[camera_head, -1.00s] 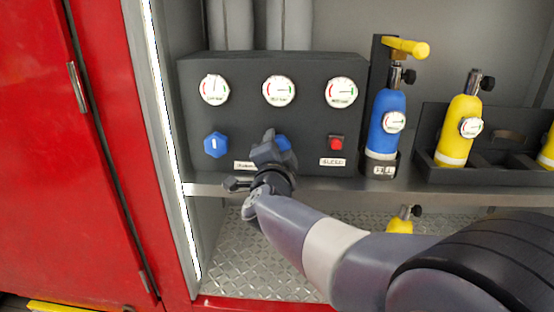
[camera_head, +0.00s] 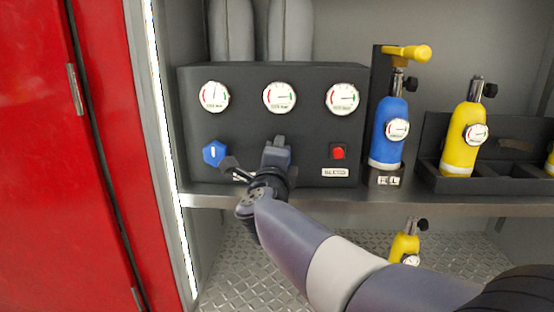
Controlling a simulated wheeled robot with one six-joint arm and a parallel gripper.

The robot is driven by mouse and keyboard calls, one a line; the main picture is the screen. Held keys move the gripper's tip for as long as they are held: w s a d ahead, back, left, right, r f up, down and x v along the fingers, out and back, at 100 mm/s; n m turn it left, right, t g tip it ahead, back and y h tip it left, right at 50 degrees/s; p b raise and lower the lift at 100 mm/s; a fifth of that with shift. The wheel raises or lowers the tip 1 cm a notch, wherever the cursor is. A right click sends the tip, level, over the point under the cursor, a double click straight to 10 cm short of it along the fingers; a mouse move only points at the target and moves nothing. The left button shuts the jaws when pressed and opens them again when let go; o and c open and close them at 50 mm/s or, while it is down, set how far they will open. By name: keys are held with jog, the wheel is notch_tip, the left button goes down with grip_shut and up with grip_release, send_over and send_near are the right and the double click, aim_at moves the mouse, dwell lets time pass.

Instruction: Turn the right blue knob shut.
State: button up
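A black panel (camera_head: 240,120) on the shelf carries three round dials in a row. The left blue knob (camera_head: 214,153) shows in full, with an upright white mark. The right blue knob is hidden behind my gripper (camera_head: 277,146), which is at the panel front below the middle dial (camera_head: 279,97). I cannot see whether the fingers touch or enclose the knob, nor how far apart they are. My wrist and arm come in from the lower right.
A red button (camera_head: 338,151) sits right of my gripper. A blue bottle (camera_head: 388,132) and a yellow bottle (camera_head: 464,140) stand farther right on the metal shelf (camera_head: 325,195). A red door (camera_head: 35,160) is at the left. Another yellow bottle (camera_head: 403,248) is below the shelf.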

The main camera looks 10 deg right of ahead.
dwell(0.4)
jog(key=o, duration=1)
jog(key=shift+c, duration=0.2)
jog(key=p+v, duration=0.1)
jog(key=v, duration=0.9)
jog(key=shift+s, duration=0.35)
jog(key=shift+a, duration=0.15)
jog(key=b+x, duration=0.1)
jog(key=x, duration=1)
jog(key=shift+s, duration=0.1)
